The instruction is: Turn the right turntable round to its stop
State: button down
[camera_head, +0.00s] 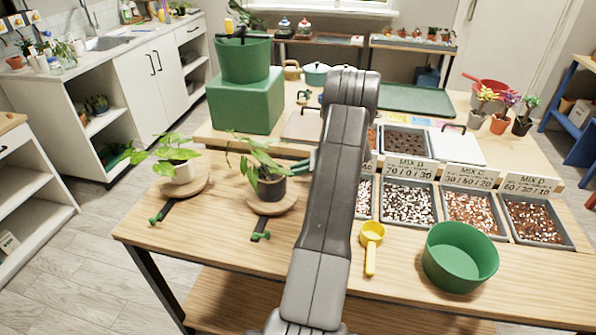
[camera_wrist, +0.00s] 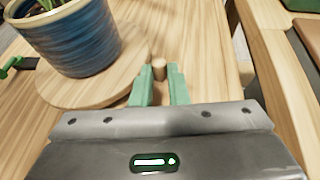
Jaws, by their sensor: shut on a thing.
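The right turntable (camera_head: 289,203) is a round wooden disc bearing a leafy plant in a dark pot (camera_head: 271,187). In the wrist view, the turntable (camera_wrist: 65,96) shows under the blue ribbed pot (camera_wrist: 70,42). An upright wooden peg (camera_wrist: 159,66) stands at the disc's edge. My gripper (camera_wrist: 161,76) has its green fingers shut on this peg. In the head view my gripper (camera_head: 303,165) is partly hidden behind my arm. A black strip with a green end (camera_head: 261,233) lies at the turntable's front; its green end (camera_wrist: 10,67) also shows in the wrist view.
The left turntable (camera_head: 200,184) bears a plant in a white pot (camera_head: 184,170). A yellow scoop (camera_head: 371,240) and green bowl (camera_head: 460,258) lie to the right, before several trays of mix (camera_head: 408,204). A green block (camera_head: 245,106) stands behind. Bare wood lies in front.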

jog(key=shift+f, duration=0.15)
jog(key=c, duration=1.4)
grip_release()
jog(key=shift+w, duration=0.15)
notch_tip(320, 180, up, 10)
